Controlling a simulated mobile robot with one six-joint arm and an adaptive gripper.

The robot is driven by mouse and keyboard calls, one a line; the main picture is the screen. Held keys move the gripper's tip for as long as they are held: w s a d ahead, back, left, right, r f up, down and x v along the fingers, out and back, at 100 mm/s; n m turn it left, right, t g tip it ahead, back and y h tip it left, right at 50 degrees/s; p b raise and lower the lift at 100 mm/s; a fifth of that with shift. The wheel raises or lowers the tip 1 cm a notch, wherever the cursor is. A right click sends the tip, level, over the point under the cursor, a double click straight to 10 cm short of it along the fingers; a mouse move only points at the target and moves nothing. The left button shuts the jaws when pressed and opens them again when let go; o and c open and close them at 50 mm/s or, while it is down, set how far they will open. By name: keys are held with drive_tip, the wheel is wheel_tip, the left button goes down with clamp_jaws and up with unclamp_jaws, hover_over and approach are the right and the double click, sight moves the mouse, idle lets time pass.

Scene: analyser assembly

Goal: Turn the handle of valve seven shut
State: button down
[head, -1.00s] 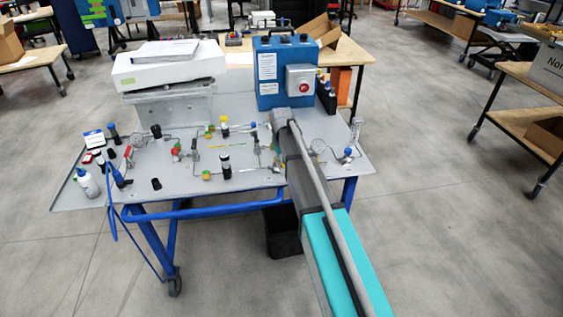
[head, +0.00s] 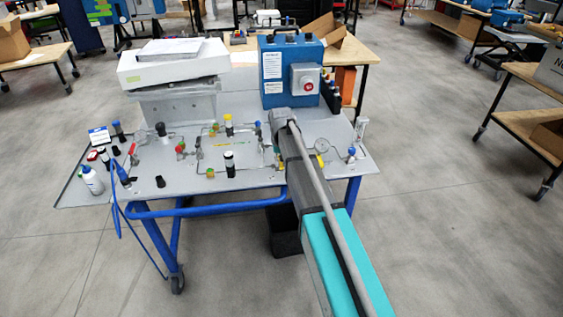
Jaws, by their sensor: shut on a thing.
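A grey panel table (head: 190,187) carries several small valves joined by thin pipes. No valve number is readable, so I cannot tell which is valve seven. A red-handled valve (head: 133,152) stands at the left, a yellow-topped one (head: 228,120) near the middle, and a blue-topped one (head: 351,152) at the right. A small yellow part (head: 320,160) shows just right of my arm, below a round gauge (head: 321,145). My arm reaches from the lower right over the right half of the panel. Its links hide my gripper and whatever lies under it.
A blue box with a red button (head: 290,75) stands at the back of the table. A white instrument (head: 172,66) is at the back left. Several bottles and caps, including a white bottle (head: 92,180), crowd the left end.

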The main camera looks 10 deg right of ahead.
drive_tip(key=c, duration=0.6)
unclamp_jaws()
drive_tip(key=shift+d+n, duration=0.1)
drive_tip(key=shift+n, duration=0.2)
drive_tip(key=shift+w+d+n, duration=0.1)
drive_tip(key=shift+d+n, duration=0.3)
drive_tip(key=shift+n, duration=0.65)
drive_tip(key=shift+w+d+n, duration=0.1)
drive_tip(key=shift+d+n, duration=0.25)
drive_tip(key=shift+n, duration=0.7)
drive_tip(key=shift+d+r+n, duration=0.1)
drive_tip(key=shift+r+n, duration=0.05)
drive_tip(key=shift+n, duration=0.15)
wheel_tip(320, 180, up, 14)
drive_tip(key=p, duration=1.4)
drive_tip(key=s+d+f+m+b, duration=0.1)
drive_tip(key=s+f+m+b, duration=0.4)
drive_tip(key=s+f+b, duration=2.1)
wheel_tip(320, 180, down, 3)
drive_tip(key=shift+s+d+r+b, duration=0.15)
drive_tip(key=shift+s+d+b, duration=0.2)
drive_tip(key=shift+b, duration=0.85)
drive_tip(key=shift+w, duration=0.1)
